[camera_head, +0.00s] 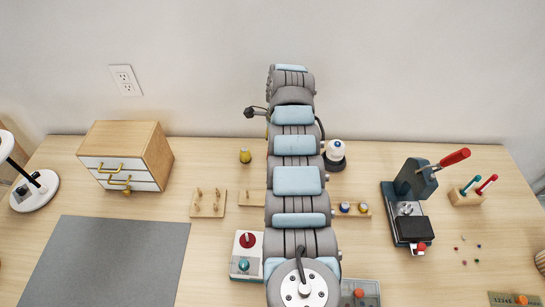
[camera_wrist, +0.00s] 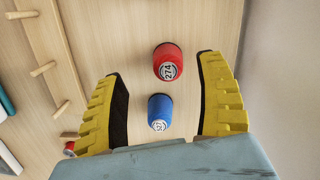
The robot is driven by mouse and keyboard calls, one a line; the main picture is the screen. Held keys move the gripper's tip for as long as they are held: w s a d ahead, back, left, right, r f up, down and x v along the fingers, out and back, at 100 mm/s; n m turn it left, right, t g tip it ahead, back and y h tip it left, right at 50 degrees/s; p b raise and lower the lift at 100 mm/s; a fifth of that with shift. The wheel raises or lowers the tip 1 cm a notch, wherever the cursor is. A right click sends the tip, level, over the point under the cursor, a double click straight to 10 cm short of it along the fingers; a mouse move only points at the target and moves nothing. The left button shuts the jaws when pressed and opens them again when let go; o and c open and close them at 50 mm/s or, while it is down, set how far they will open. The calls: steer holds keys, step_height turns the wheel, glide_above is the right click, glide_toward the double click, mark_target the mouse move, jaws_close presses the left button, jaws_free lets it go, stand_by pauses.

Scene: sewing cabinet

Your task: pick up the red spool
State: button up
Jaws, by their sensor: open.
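The red spool (camera_wrist: 168,62), with a white label reading 274, stands on the wooden surface in the wrist view, at upper centre. A blue spool (camera_wrist: 159,112) with a white label is just below it in that picture, nearer my palm. My gripper (camera_wrist: 160,66) is open, its two yellow fingers with dark pads spread wide. The red spool lies between the fingertip ends, with visible gaps on both sides, and neither finger appears to touch it. I cannot tell its height below the fingers. In the head view my arm covers the middle, and I cannot make out the red spool or gripper there.
Peg boards (camera_head: 208,203) stand left of my arm, with a yellow spool (camera_head: 245,156) behind. A wooden rack (camera_head: 354,209) and a teal press (camera_head: 410,205) are at right. A drawer box (camera_head: 126,155) and grey mat (camera_head: 110,262) are at left.

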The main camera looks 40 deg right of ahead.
steer(key=shift+w+d+f+b, duration=0.1)
steer(key=shift+d+f+b, duration=0.1)
steer(key=shift+f+b, duration=0.7)
steer(key=shift+w+d+f+b, duration=0.1)
steer(key=shift+d+f+b, duration=0.05)
steer(key=shift+f+b, duration=0.7)
steer(key=shift+w+a+f+b, duration=0.1)
steer(key=shift+f+b, duration=0.15)
steer(key=shift+f, duration=0.25)
steer(key=shift+w+a+f+b, duration=0.1)
steer(key=shift+f+b, duration=0.1)
steer(key=shift+f, duration=0.25)
steer(key=c, duration=1)
